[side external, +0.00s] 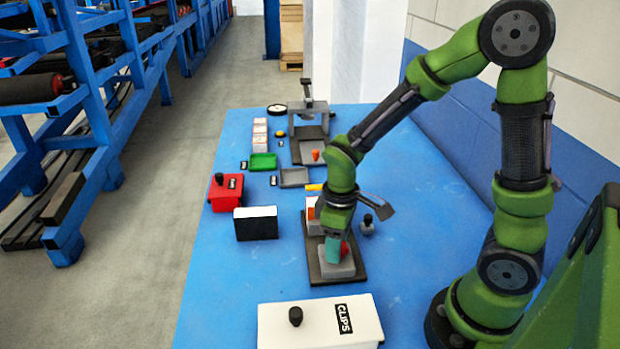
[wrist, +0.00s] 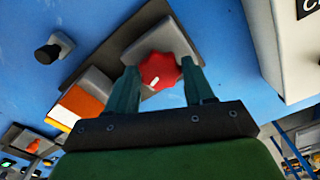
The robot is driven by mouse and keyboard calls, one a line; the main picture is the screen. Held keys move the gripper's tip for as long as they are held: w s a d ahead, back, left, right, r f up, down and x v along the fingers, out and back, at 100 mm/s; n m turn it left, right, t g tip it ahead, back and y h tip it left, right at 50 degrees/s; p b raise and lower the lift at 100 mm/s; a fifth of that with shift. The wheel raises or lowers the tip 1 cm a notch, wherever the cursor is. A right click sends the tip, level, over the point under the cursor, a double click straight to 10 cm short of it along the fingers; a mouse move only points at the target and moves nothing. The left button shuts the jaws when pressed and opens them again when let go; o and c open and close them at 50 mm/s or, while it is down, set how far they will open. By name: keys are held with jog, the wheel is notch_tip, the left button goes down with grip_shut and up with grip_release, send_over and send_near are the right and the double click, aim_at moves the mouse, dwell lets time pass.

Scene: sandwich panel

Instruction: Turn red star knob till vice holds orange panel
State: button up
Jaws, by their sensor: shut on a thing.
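The red star knob (wrist: 160,70) sits on a grey block of the vice in the wrist view, with a white mark on its lower edge. My gripper (wrist: 163,84) has a teal finger on each side of it and is shut on it. In the side view my gripper (side external: 336,248) points down over the vice base (side external: 337,275), and only a bit of red knob (side external: 345,249) shows. The orange panel (wrist: 84,103) with a white part stands beside the vice's other grey block (wrist: 97,86). I cannot tell whether that block touches it.
A white CLIPS box (side external: 320,322) stands in front of the vice. A black-topped post (side external: 367,224) stands to its right. A black and white box (side external: 256,223) and a red box (side external: 226,198) stand to the left. The blue table (side external: 215,290) is clear at front left.

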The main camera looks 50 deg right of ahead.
jog(key=m, duration=0.6)
jog(key=shift+m, duration=0.3)
jog(key=m, duration=0.5)
jog(key=shift+m, duration=0.4)
jog(key=o, duration=1)
notch_tip(320, 180, up, 17)
